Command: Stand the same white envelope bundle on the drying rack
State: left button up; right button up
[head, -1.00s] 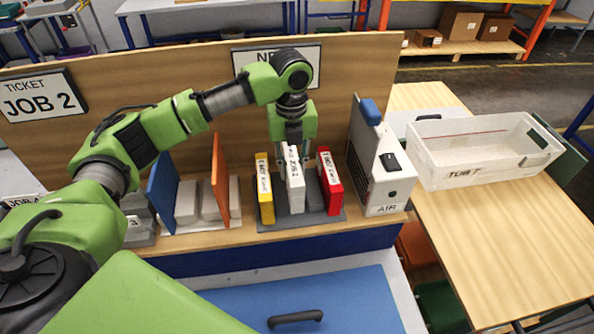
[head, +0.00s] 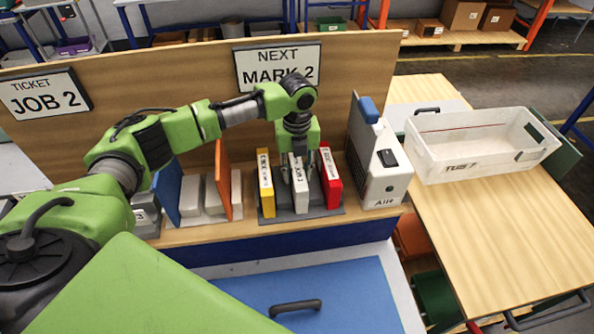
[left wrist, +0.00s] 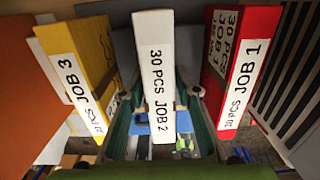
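The white bundle (head: 300,189), labelled 30 PCS JOB 2, stands upright in the middle of the grey rack (head: 330,213), between a yellow bundle (head: 266,190) and a red bundle (head: 330,178). In the left wrist view the white bundle (left wrist: 155,70) is in the centre, with a finger on each side and narrow gaps beside it. My left gripper (head: 298,168) is down around the bundle and looks open. Its fingertips are partly hidden. My right gripper is not in view.
The white AIR box (head: 385,175) stands close right of the rack. Blue (head: 168,190) and orange (head: 221,175) dividers stand left. The NEXT MARK 2 sign (head: 277,66) is on the board behind. A white tub (head: 460,160) sits on the right table, whose front is clear.

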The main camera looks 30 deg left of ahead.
pick_arm(q)
jog(key=shift+r, duration=0.1)
notch_tip(320, 180, up, 11)
jog(key=b, duration=0.4)
jog(key=shift+r, duration=0.65)
jog(key=shift+f, duration=0.1)
